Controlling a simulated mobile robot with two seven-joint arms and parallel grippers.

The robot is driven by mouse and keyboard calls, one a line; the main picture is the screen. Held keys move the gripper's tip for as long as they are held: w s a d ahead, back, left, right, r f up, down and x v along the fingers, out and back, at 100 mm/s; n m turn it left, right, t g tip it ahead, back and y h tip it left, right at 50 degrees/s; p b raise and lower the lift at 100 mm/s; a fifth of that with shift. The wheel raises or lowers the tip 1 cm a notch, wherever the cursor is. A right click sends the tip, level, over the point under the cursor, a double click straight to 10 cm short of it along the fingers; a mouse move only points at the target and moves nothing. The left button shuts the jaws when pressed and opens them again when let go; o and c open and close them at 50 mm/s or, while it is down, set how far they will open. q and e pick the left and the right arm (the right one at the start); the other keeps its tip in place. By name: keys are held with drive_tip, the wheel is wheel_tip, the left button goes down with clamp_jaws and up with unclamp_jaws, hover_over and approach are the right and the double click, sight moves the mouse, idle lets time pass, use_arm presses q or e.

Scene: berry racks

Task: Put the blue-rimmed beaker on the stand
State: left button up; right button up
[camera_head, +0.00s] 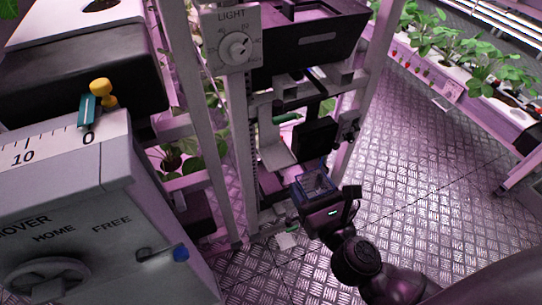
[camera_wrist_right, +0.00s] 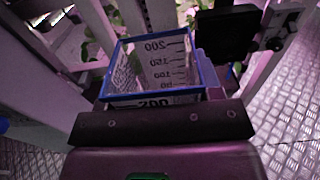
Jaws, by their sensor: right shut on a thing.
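The blue-rimmed beaker (camera_head: 317,182) is a clear square vessel with dark volume marks. In the right wrist view the beaker (camera_wrist_right: 165,68) is seen from above, its open top facing up, and looks empty. My right gripper (camera_head: 322,200) is shut on its near side and holds it in front of the metal rack; its dark front bar (camera_wrist_right: 160,122) hides the beaker's lower near part. A pale bracket plate (camera_head: 275,152) and a black block (camera_head: 315,138) are behind the beaker in the rack. I cannot tell which part is the stand. My left gripper is not in view.
A rack post with a LIGHT dial (camera_head: 236,47) rises left of the beaker, with a black tray (camera_head: 310,40) above. A grey control box (camera_head: 90,215) fills the left. Plant troughs (camera_head: 470,85) stand at the right. The tread-plate floor (camera_head: 410,170) between is clear.

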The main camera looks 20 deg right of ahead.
drive_tip(key=shift+f, duration=0.6)
drive_tip(key=b, duration=0.1)
approach(270, 131)
drive_tip(key=w, duration=0.1)
drive_tip(key=w+r, duration=0.2)
drive_tip(key=shift+w, duration=0.4)
drive_tip(key=shift+w+a+f+b, duration=0.15)
drive_tip(key=shift+w+b, duration=0.15)
drive_tip(key=shift+w, duration=0.85)
drive_tip(key=shift+w+f+b, duration=0.2)
drive_tip(key=shift+f+b, duration=0.3)
drive_tip(key=shift+f, duration=0.35)
drive_tip(key=shift+r, duration=0.2)
drive_tip(key=shift+f, duration=0.25)
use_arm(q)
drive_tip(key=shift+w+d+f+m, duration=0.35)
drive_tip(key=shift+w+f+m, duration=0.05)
use_arm(e)
drive_tip(key=o, duration=0.9)
drive_tip(key=shift+r, duration=0.1)
